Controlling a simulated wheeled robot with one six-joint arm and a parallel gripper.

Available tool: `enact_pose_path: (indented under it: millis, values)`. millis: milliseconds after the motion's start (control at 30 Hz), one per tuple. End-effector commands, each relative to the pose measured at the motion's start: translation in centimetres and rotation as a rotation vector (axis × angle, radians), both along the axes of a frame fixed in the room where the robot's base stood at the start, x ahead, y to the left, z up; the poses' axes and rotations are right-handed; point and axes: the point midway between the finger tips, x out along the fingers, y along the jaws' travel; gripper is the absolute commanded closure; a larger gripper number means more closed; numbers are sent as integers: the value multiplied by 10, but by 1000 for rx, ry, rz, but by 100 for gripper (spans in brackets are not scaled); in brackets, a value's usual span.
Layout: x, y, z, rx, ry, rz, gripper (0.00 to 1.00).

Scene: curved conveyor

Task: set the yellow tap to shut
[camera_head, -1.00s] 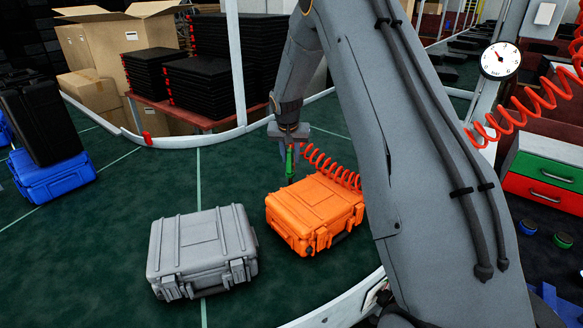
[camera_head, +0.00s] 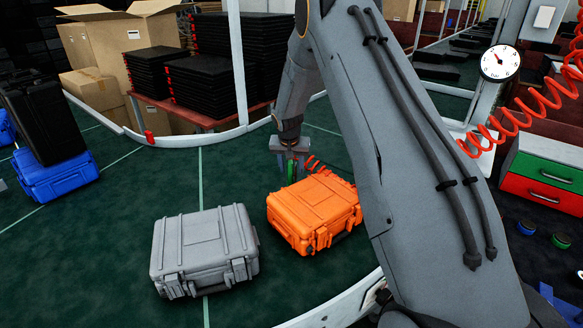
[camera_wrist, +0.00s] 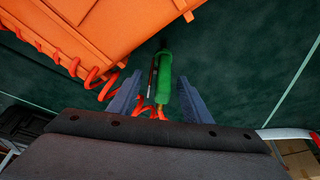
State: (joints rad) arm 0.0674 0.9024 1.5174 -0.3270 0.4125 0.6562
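I see no yellow tap in either view. My gripper (camera_head: 290,168) is behind the orange case (camera_head: 314,213); in the wrist view its two fingers (camera_wrist: 157,98) stand apart. A green tool (camera_wrist: 163,83) on a red coiled hose (camera_wrist: 97,80) is between the fingers, with gaps beside it. It reaches up to the orange case's edge; I cannot tell whether it touches the case. A round white pressure gauge (camera_head: 500,63) is on the post at the right.
A grey case (camera_head: 205,250) lies left of the orange case on the dark green conveyor (camera_head: 110,255). Blue and black cases stand at the far left. A red coiled hose (camera_head: 520,115) hangs at the right beside green and red drawers (camera_head: 545,180). Bare conveyor lies left of the grey case.

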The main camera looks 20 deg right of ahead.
Motion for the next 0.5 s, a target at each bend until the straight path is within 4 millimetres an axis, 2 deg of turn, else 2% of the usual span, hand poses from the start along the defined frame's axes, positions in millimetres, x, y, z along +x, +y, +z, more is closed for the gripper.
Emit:
enact_pose_path:
  millis: [267,500]
  values:
    - [0,0,2,0,0,0,55]
    - [-4,3,21,-1,-4,1,55]
